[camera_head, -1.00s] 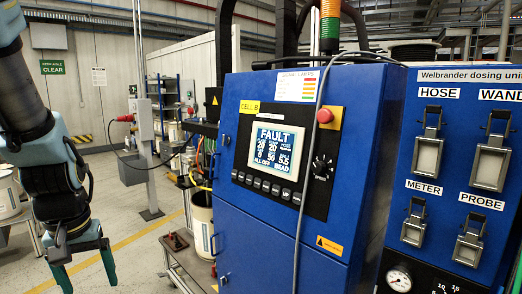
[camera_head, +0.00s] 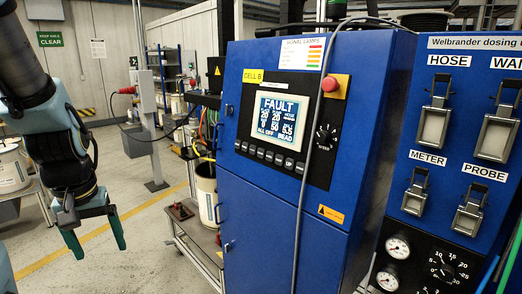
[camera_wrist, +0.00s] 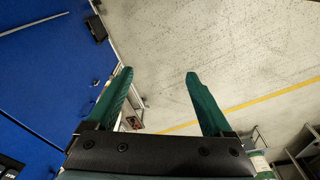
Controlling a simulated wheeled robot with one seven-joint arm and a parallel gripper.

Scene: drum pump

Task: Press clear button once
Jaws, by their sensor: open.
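The blue cabinet (camera_head: 280,205) has a black control panel with a screen (camera_head: 279,121) reading FAULT in the head view. A row of small dark buttons (camera_head: 270,155) runs under the screen; their labels are too small to read, so I cannot tell which is clear. My gripper (camera_head: 97,240) hangs at the left of the head view, pointing down, open and empty, well apart from the panel. In the wrist view my gripper (camera_wrist: 157,75) shows two green fingers spread over the floor, with the blue cabinet (camera_wrist: 45,80) to the left.
A red stop button (camera_head: 330,84) and a black knob (camera_head: 326,136) sit right of the screen. A grey cable (camera_head: 301,200) hangs down the cabinet front. A low trolley (camera_head: 195,235) with a white drum (camera_head: 207,195) stands between my gripper and the cabinet.

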